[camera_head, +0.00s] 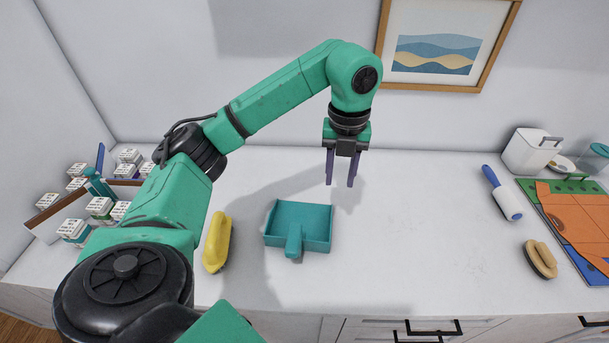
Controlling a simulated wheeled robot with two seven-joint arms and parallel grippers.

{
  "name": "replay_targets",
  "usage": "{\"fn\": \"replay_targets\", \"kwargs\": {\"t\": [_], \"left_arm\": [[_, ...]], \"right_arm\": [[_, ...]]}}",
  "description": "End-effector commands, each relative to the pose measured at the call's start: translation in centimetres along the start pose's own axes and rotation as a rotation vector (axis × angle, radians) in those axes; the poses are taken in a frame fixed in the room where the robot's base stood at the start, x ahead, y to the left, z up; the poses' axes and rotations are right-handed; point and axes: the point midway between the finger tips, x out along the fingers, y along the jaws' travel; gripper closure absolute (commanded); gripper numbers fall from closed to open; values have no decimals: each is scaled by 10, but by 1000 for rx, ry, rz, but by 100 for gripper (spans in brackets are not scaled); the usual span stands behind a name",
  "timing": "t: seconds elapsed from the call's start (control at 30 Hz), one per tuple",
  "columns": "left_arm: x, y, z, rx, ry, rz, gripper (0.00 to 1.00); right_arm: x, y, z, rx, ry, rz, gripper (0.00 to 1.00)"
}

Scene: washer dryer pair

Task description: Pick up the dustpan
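A teal dustpan (312,220) lies on the white countertop, its short handle pointing toward the front edge. My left gripper (340,184) points down, behind and a little to the right of the dustpan, and looks to be above the counter. Its two purple fingers are apart with nothing between them. It does not touch the dustpan. My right gripper is not in view.
A yellow brush (217,242) lies left of the dustpan. A tray with several small boxes (101,207) stands at the left. A lint roller (503,193), a wooden brush (540,259) and a white container (531,150) are at the right. The counter (425,220) right of the dustpan is clear.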

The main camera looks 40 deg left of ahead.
Motion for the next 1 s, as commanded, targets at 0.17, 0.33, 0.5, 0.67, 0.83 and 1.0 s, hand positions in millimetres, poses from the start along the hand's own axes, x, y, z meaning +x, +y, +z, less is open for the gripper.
{"fn": "replay_targets", "kwargs": {"t": [0.17,0.33,0.5,0.67,0.83,1.0], "left_arm": [[40,-1,0,2,0,-1,60],[66,-1,0,3,0,-2,60],[81,-1,-1,5,3,-1,60],[118,0,-2,3,8,1,60],[150,0,-1,3,4,0,60],[170,3,-2,2,5,2,60]], "right_arm": [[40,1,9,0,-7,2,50],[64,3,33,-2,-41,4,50],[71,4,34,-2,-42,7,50],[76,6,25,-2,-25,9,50],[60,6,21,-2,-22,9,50],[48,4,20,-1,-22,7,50]]}}
